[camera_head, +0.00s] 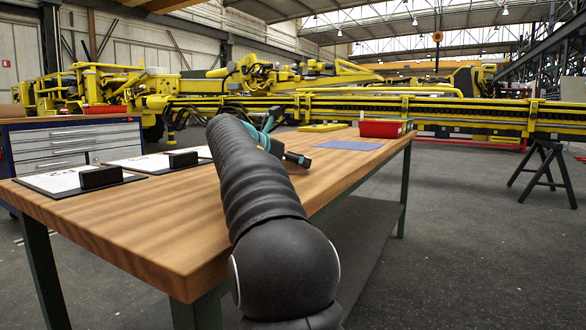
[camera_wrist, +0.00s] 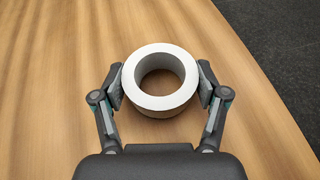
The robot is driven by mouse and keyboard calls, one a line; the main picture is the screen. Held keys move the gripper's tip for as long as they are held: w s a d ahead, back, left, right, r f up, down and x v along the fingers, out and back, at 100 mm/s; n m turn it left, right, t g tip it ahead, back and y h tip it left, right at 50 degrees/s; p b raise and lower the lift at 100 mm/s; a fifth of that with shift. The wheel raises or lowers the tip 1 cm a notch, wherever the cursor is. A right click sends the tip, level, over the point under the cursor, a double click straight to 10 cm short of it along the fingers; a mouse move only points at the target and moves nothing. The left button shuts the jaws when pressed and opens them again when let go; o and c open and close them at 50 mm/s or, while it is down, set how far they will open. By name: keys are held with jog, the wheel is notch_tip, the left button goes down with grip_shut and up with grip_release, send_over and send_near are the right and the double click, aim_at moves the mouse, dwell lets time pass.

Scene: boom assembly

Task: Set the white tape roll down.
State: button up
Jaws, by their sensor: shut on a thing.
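The white tape roll (camera_wrist: 160,103) shows in the wrist view, between the two fingers of my gripper (camera_wrist: 160,90). The fingers press on its left and right sides. The roll's ring faces the camera, and wood shows through its hole. The wooden table top (camera_wrist: 50,70) lies beneath it; I cannot tell whether the roll touches the wood.
Two clipboards with papers (camera_head: 75,180) (camera_head: 150,162) lie on the table's left. A blue mat (camera_head: 348,145) and a red bin (camera_head: 384,128) are toward the far right end. The table's right edge drops to the dark floor (camera_wrist: 280,50). Bare wood surrounds the roll.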

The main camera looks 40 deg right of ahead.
jog(key=shift+f, duration=0.35)
jog(key=o, duration=1.3)
jog(key=shift+r, duration=0.1)
jog(key=shift+a+r, duration=0.2)
jog(key=shift+a, duration=0.05)
jog(key=p+v, duration=0.2)
jog(key=v, duration=0.8)
jog(key=shift+s+a+r, duration=0.15)
jog(key=shift+a, duration=0.55)
